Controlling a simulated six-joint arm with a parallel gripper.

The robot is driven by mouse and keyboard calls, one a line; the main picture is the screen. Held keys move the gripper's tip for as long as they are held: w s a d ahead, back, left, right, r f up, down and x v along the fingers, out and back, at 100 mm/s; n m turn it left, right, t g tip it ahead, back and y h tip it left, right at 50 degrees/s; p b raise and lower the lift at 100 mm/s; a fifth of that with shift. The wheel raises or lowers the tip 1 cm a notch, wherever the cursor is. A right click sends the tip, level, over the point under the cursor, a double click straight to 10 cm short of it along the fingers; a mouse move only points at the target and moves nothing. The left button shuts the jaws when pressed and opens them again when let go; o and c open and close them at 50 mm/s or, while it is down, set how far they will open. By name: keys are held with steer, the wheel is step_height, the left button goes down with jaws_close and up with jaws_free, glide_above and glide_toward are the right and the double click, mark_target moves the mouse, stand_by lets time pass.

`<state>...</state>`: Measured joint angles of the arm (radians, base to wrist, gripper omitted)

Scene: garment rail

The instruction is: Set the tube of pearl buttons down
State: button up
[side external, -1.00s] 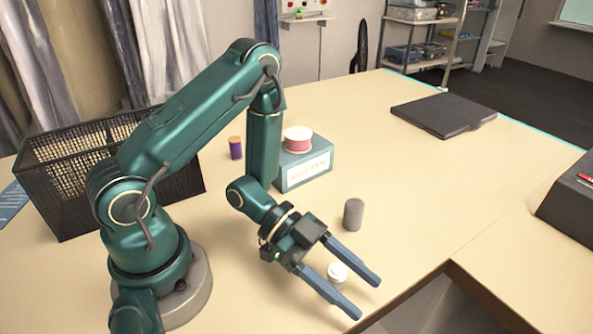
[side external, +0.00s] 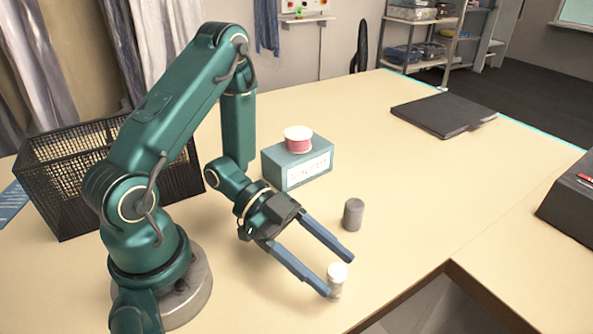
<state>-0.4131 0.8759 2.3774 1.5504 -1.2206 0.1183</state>
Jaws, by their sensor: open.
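The tube of pearl buttons (side external: 336,281) is a small whitish cylinder with a white lid. It stands upright on the tan table near the front edge corner. My gripper (side external: 340,276) is open, with its two long blue-grey fingers spread and pointing to the lower right. The tube is near the tip of the nearer finger, which hides part of its left side. I cannot tell whether that finger touches it.
A grey cylinder (side external: 353,214) stands behind the fingers. A teal box (side external: 287,171) carries a pink-and-white spool (side external: 298,140). A black mesh basket (side external: 60,190) is at left, a black flat case (side external: 443,115) at back right. The table's right middle is clear.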

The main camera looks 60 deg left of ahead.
stand_by(0.4)
step_height(320, 180, up, 13)
steer(key=w+a+r+m+t+y, duration=0.1)
steer(key=w+a+m+t+y, duration=0.15)
steer(key=w+a+y, duration=0.5)
steer(key=w+a+m+t+y, duration=0.2)
steer(key=w+t+y, duration=0.25)
steer(key=w, duration=0.65)
steer(key=m+g, duration=1)
steer(key=g, duration=0.2)
glide_above(336, 283)
steer(key=f, duration=0.1)
steer(key=shift+y, duration=0.4)
steer(key=f, duration=0.7)
steer(key=a+f, duration=0.1)
steer(key=f, duration=0.2)
steer(key=shift+w+f, duration=0.2)
steer(key=shift+w, duration=0.2)
steer(key=shift+w+f, duration=0.1)
steer(key=shift+f, duration=2.9)
